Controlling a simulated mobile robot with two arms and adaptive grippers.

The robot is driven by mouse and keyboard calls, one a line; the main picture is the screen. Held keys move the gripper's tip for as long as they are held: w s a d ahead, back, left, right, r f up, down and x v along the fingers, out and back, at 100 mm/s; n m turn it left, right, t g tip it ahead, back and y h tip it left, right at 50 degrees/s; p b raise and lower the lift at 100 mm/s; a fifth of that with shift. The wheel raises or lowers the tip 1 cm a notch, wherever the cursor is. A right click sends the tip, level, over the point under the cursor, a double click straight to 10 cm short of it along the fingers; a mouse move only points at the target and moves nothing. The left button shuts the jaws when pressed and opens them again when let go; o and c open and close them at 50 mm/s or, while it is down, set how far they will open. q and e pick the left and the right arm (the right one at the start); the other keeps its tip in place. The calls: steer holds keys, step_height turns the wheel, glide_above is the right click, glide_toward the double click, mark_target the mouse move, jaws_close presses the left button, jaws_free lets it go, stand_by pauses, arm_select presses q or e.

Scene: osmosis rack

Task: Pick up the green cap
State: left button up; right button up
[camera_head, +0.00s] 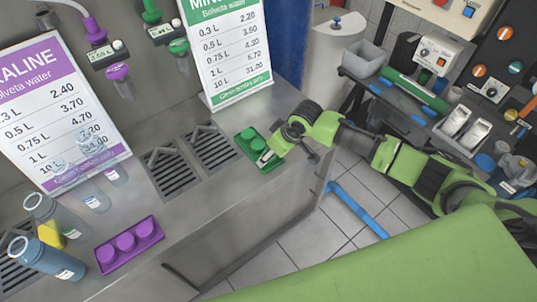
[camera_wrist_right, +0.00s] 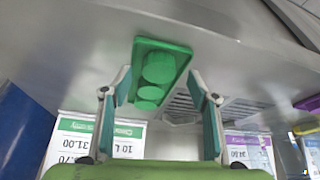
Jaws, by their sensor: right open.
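Green caps (camera_head: 248,133) sit in a small green tray (camera_head: 241,141) on the steel counter. My right gripper (camera_head: 266,157) is at the near end of this tray and partly hides it in the head view. My right gripper (camera_wrist_right: 161,85) is open with nothing held. Contact with a cap cannot be told. My left gripper is not in view.
A purple tray with purple caps (camera_head: 125,242) and several bottles (camera_head: 42,258) stand on the counter at left. Drain grates (camera_head: 210,147) lie left of the green tray. A white-green price sign (camera_head: 229,50) stands behind. A cluttered bench (camera_head: 400,105) is at right.

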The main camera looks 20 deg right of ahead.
steer(key=shift+x, duration=0.9)
steer(key=c, duration=0.8)
steer(key=shift+w, duration=0.1)
steer(key=shift+r, duration=0.15)
